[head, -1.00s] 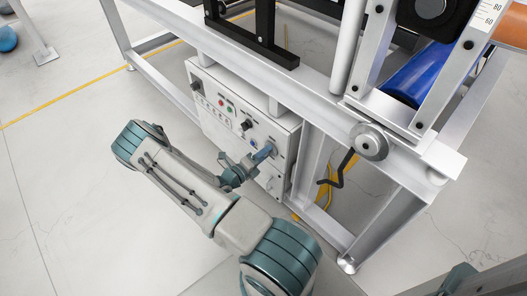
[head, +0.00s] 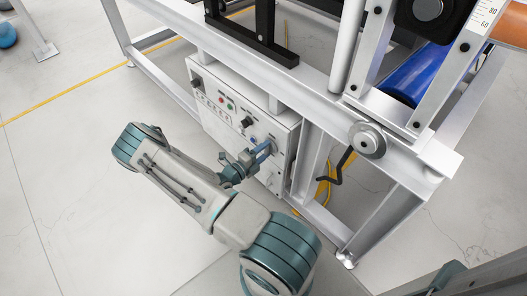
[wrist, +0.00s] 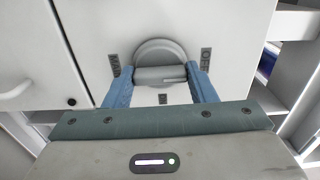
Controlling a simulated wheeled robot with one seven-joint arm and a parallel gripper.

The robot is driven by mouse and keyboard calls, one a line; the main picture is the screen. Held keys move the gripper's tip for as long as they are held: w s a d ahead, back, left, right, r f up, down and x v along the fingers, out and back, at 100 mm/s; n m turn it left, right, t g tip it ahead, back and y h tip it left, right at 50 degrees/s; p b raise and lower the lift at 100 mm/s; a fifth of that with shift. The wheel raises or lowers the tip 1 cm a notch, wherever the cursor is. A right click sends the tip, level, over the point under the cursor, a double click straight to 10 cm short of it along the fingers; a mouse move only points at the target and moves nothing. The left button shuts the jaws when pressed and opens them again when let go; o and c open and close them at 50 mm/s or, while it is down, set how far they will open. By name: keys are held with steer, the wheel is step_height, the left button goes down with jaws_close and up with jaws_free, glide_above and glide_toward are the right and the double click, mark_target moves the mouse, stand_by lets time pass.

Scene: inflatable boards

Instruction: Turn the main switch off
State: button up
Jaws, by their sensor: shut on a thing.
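The main switch (wrist: 160,52) is a grey round knob with a thick bar handle on a white panel, seen in the wrist view. Its handle lies nearly level across that picture, between my two blue fingers. An OFF label stands to the right of the knob, another dark label to its left and a small mark below it. My gripper (wrist: 160,78) is shut on the handle, one finger at each end. In the head view my gripper (head: 258,152) is at the lower right of the control box front and hides most of the switch.
The white control box (head: 222,118) carries buttons and other knobs and hangs under a grey metal frame (head: 310,90). A black crank handle (head: 336,175) hangs to the right of the box. A blue roller (head: 420,75) lies behind the frame.

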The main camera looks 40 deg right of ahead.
steer(key=o, duration=1)
steer(key=shift+a, duration=0.1)
steer(key=a, duration=0.4)
steer(key=a+p, duration=0.1)
steer(key=a, duration=0.4)
steer(key=s+a, duration=0.1)
steer(key=a, duration=0.3)
steer(key=shift+a, duration=0.35)
